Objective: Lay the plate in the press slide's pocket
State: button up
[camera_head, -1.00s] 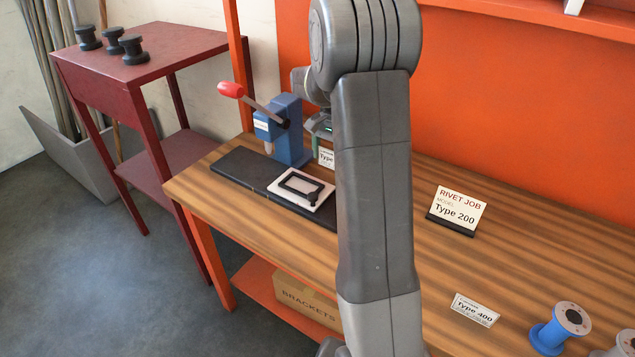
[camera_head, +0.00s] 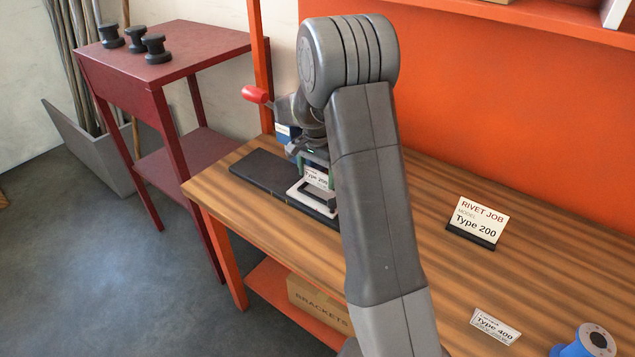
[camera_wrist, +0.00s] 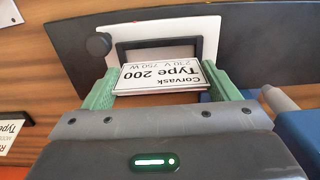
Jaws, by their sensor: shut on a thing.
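My gripper (camera_head: 314,158) is shut on the plate (camera_head: 316,178), a white label plate reading "Corvask Type 200, 230 V 750 W". In the wrist view the plate (camera_wrist: 160,77) lies between the green fingers. The press slide (camera_wrist: 207,28) is a white block with a raised black frame (camera_wrist: 160,44) around its pocket and a black knob (camera_wrist: 98,45) at one corner. The plate overlaps the frame's near side in the wrist view and hides part of the pocket. I cannot tell whether it touches the slide. The slide (camera_head: 300,193) is partly hidden by my gripper in the head view.
The blue press with its red handle (camera_head: 255,94) stands close behind my gripper, mostly hidden. A dark rail (camera_head: 265,170) runs under the slide.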

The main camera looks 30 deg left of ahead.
aim_at(317, 185)
jog(key=shift+f, duration=1.95)
jog(key=o, duration=1)
jog(key=shift+r, duration=0.15)
notch_tip(317, 185, up, 12)
jog(key=shift+r+b, duration=0.1)
jog(key=shift+b, duration=0.3)
